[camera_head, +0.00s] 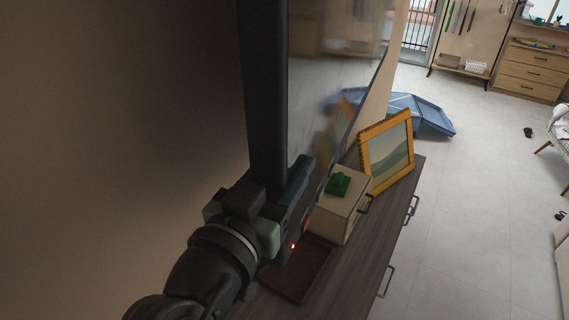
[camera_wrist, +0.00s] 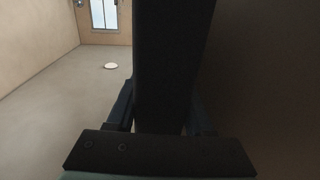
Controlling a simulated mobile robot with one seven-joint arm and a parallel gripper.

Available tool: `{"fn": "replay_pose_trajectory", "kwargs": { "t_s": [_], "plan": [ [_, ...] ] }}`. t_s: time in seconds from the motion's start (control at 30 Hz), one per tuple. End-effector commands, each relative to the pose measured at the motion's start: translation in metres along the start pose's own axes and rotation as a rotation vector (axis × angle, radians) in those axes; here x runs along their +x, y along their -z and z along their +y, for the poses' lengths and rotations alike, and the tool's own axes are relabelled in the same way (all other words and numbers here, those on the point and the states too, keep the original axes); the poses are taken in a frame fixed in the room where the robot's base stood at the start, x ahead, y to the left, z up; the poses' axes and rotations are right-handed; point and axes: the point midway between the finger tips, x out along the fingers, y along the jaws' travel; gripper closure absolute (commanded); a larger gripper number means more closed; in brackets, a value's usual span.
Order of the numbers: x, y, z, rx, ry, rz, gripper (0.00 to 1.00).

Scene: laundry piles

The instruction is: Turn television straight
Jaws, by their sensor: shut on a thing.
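The television (camera_head: 265,95) is a tall dark panel at the upper middle of the head view, standing on a grey dresser. I see its thick dark side edge, and its glossy screen (camera_head: 325,75) faces right and reflects the room. My gripper (camera_head: 285,180) is at the lower part of the television's near edge, shut on it. In the wrist view the dark television edge (camera_wrist: 170,60) runs up the middle between my gripper's fingers (camera_wrist: 160,118). The television's base is hidden behind my gripper and arm.
The dresser top (camera_head: 350,270) holds a small box (camera_head: 338,212) with a green object (camera_head: 340,184) on it, a framed picture (camera_head: 387,155) and a dark brown tray (camera_head: 295,270). Several handles stick out from the dresser's front. A blue folded thing (camera_head: 420,115) lies on the floor beyond. The floor to the right is mostly clear.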

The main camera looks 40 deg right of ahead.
Motion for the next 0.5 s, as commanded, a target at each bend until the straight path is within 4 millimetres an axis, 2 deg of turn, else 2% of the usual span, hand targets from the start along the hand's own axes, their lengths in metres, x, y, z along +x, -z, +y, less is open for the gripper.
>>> {"fn": "replay_pose_trajectory", "kwargs": {
  "t_s": [0.03, 0.13, 0.17, 0.5],
  "plan": [
    [-0.0001, 0.0001, -0.0001, 0.0, 0.0, 0.0, 0.79],
    [-0.0002, 0.0001, -0.0001, 0.0, 0.0, 0.0, 0.97],
    [-0.0002, 0.0002, -0.0001, 0.0, 0.0, 0.0, 1.0],
    [-0.0002, 0.0, -0.0018, -0.001, 0.001, 0.0, 1.0]
  ]
}}
